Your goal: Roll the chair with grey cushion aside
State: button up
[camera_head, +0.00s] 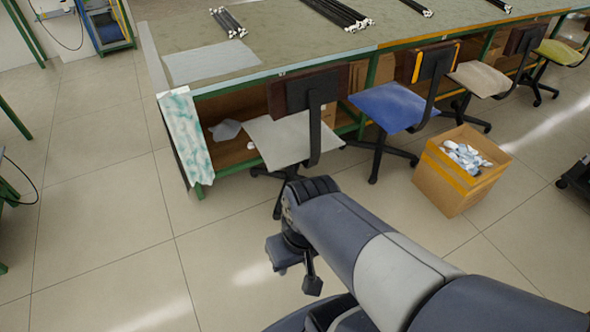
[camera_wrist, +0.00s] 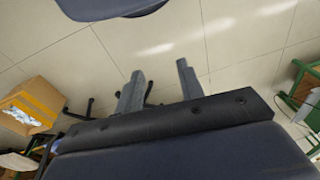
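The chair with the grey cushion (camera_head: 279,139) stands at the near left end of the long workbench, its seat partly under the bench top. Its dark brown backrest on a black upright faces the aisle. Part of its base is hidden behind my arm. My gripper (camera_head: 298,279) is in front of this chair on the aisle side, pointing down and apart from it. In the wrist view my gripper (camera_wrist: 160,68) has its two fingers spread, with only floor between them. Dark chair legs show behind the fingers there, but I cannot tell which chair they belong to.
A blue-cushioned chair (camera_head: 393,106) stands just right of it. A cardboard box (camera_head: 450,186) with crumpled contents sits on the floor further right. The workbench (camera_head: 270,60) carries black rods. A patterned cloth (camera_head: 184,135) hangs at its left end. The floor at left is clear.

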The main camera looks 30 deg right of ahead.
jog(key=w+d+f+m+y+b, duration=0.1)
jog(key=w+d+f+y+b, duration=0.15)
jog(key=w+f+b, duration=0.4)
jog(key=w+d+f+m+y+b, duration=0.1)
jog(key=w+f+y+b, duration=0.25)
jog(key=f, duration=0.55)
jog(key=w+d+f+m+y+b, duration=0.1)
jog(key=w+d+f+y+b, duration=0.1)
jog(key=w+f+y+b, duration=0.35)
jog(key=d+f+m+t+b, duration=0.2)
jog(key=d+f+t+b, duration=0.2)
jog(key=f, duration=0.5)
jog(key=w+d+f+m+t+b, duration=0.1)
jog(key=d+f+t+b, duration=0.3)
jog(key=d+f, duration=0.3)
jog(key=w+d+f+m+t+b, duration=0.1)
jog(key=d+f+b, duration=0.4)
jog(key=f, duration=0.6)
jog(key=d+m+t, duration=0.1)
jog(key=t, duration=0.1)
jog(key=shift+w+f+m+t, duration=0.15)
jog(key=shift+w+m+t, duration=0.15)
jog(key=shift+t, duration=0.1)
jog(key=shift+w, duration=0.1)
